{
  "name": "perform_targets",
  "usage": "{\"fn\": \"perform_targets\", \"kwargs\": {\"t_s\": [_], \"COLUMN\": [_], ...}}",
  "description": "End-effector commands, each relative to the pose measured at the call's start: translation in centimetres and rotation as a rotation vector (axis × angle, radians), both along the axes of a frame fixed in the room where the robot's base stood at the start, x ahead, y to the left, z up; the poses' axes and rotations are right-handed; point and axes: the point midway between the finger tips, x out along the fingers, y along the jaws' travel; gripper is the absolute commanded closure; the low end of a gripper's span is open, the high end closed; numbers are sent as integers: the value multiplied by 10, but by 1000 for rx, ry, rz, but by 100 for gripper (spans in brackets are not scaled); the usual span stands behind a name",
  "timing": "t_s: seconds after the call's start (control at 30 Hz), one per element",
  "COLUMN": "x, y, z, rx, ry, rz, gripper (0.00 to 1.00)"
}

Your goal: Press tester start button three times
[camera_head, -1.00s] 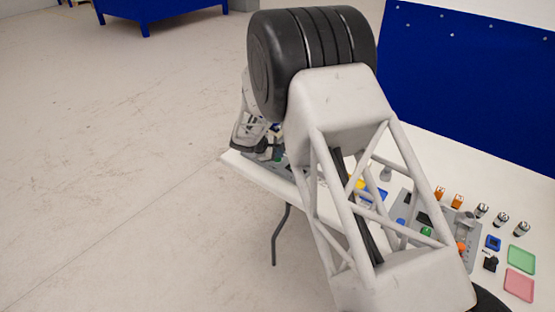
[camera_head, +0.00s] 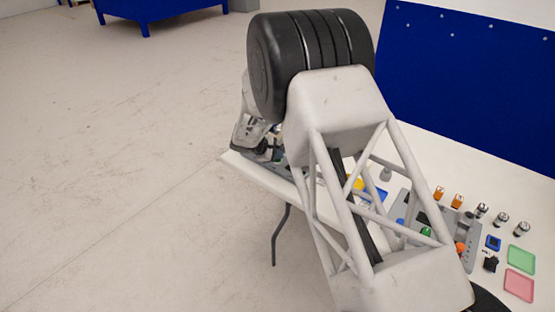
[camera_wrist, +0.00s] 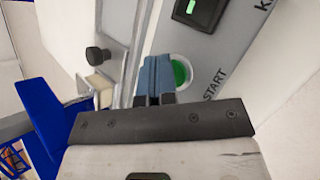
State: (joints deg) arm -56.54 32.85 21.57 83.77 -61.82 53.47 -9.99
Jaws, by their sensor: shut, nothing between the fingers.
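In the wrist view a round green button (camera_wrist: 180,73) in a pale ring sits on a grey panel, beside the printed word START. My gripper (camera_wrist: 153,62) is shut and empty. Its blue fingers lie over the left part of the button in this view. I cannot tell whether the fingertips touch it.
A panel with a small green display (camera_wrist: 187,7) lies above the button. A black knob (camera_wrist: 97,54) stands to the left. In the head view the white table (camera_head: 452,158) holds several small parts, a green tray (camera_head: 522,255) and a pink tray (camera_head: 519,285).

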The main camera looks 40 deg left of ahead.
Motion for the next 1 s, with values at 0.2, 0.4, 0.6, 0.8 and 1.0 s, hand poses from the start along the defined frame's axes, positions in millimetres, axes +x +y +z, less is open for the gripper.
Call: {"fn": "perform_targets", "kwargs": {"t_s": [0.2,0.4,0.6,0.8,1.0], "x": [0,0,0,0,0], "y": [0,0,0,0,0], "z": [1,9,15,17,17], "rx": [0,0,-1,-1,0], "ry": [1,0,0,0,0], "rz": [-1,0,1,1,0], "gripper": [100,100,100,100,100]}}
